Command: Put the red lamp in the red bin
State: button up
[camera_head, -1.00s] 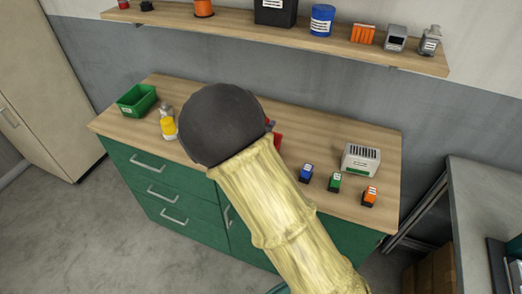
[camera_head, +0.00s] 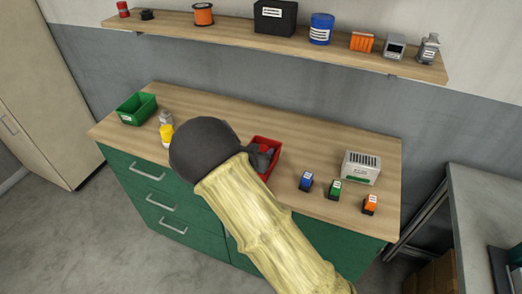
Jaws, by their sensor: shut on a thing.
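The red bin (camera_head: 276,157) sits on the wooden counter (camera_head: 330,150), partly hidden behind my dark, round wrist. My gripper (camera_head: 263,155) shows as a grey shape over the bin's opening. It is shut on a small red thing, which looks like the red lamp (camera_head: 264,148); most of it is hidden. I cannot tell how far the lamp is above the bin's floor.
A green bin (camera_head: 123,115) and a yellow-labelled bottle (camera_head: 166,134) stand on the left. Blue (camera_head: 306,181), green (camera_head: 334,188) and orange (camera_head: 370,203) small items and a white box (camera_head: 361,167) stand on the right. A shelf (camera_head: 180,24) with several objects is above.

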jog(key=shift+r, duration=0.1)
jog(key=o, duration=0.7)
jog(key=shift+o, duration=0.2)
jog(key=shift+s, duration=0.1)
jog(key=v, duration=1.2)
